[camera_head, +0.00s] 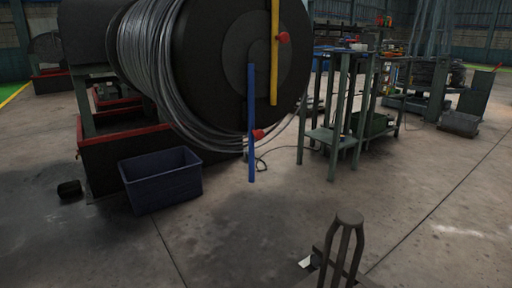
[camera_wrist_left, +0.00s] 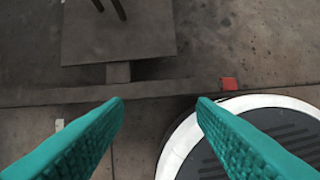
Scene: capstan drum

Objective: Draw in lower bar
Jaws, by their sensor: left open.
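A large dark drum (camera_head: 215,60) wound with grey cable stands at the upper left of the head view. On its flat face are two bars. The yellow upper bar (camera_head: 274,60) stands upright with a red knob (camera_head: 284,37). The blue lower bar (camera_head: 252,125) hangs upright, its lower end below the drum's edge, with a red knob (camera_head: 258,134) on its right side. My left gripper (camera_wrist_left: 160,100) shows only in the left wrist view, its teal fingers apart and empty above the floor, away from both bars. My right gripper is in neither view.
A blue-grey bin (camera_head: 160,180) stands on the floor left of the blue bar. A metal work stand (camera_head: 330,140) is to the right. A dark pronged metal stand (camera_head: 347,235) rises at the bottom of the head view. The floor (camera_head: 250,230) before the drum is clear.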

